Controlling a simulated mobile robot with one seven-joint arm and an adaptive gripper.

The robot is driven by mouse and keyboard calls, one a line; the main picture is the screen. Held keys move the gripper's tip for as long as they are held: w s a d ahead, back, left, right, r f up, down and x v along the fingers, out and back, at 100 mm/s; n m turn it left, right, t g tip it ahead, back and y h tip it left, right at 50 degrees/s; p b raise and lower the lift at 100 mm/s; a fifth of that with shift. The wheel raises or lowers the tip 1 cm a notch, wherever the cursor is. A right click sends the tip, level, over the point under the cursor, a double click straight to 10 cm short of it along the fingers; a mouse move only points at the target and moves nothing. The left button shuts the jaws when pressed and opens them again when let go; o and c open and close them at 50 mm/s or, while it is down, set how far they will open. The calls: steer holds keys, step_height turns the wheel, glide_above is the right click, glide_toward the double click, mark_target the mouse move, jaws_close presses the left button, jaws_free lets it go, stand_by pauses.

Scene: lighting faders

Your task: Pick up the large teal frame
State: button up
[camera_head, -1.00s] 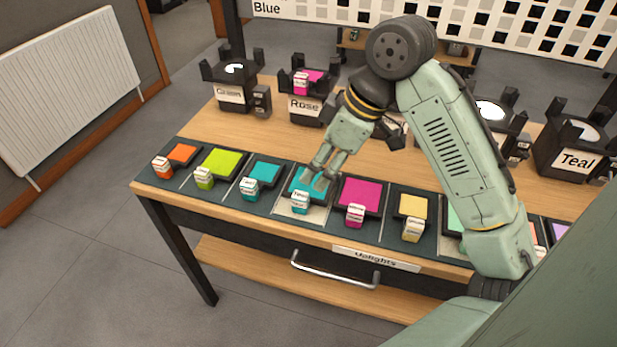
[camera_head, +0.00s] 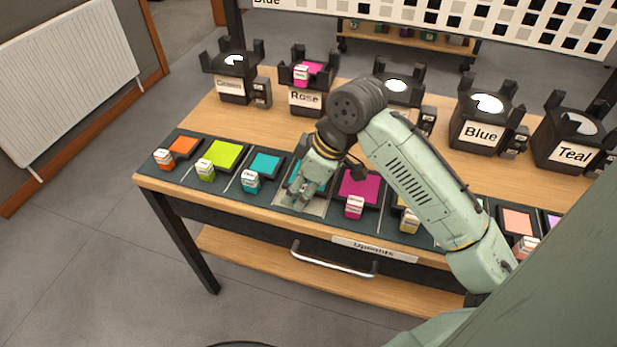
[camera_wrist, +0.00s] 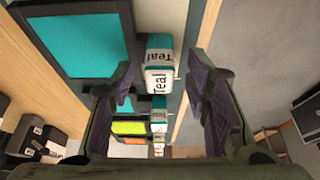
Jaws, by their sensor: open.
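The large teal frame (camera_head: 320,172) lies in the tray row on the table front, largely covered by my gripper in the head view. In the wrist view its teal sheet (camera_wrist: 85,42) in a dark border fills the upper left, with a white tag (camera_wrist: 159,62) reading "Teal" at its edge. My gripper (camera_head: 297,194) is open and low over the tag end of this frame. In the wrist view my fingers (camera_wrist: 160,85) stand on either side of the tag, with gaps between. A smaller teal frame (camera_head: 266,163) lies one slot to the left.
Orange (camera_head: 183,145) and lime (camera_head: 223,154) frames lie further left, a magenta frame (camera_head: 359,187) just right. Black lamps stand behind, including Rose (camera_head: 306,97), Blue (camera_head: 478,130) and Teal (camera_head: 570,150). Bare wood (camera_head: 250,125) lies between lamps and trays.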

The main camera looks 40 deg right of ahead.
steer(key=shift+c, duration=0.2)
jaws_close()
steer(key=shift+r, duration=0.15)
stand_by(0.4)
step_height(320, 180, up, 22)
steer(key=p, duration=0.8)
stand_by(0.5)
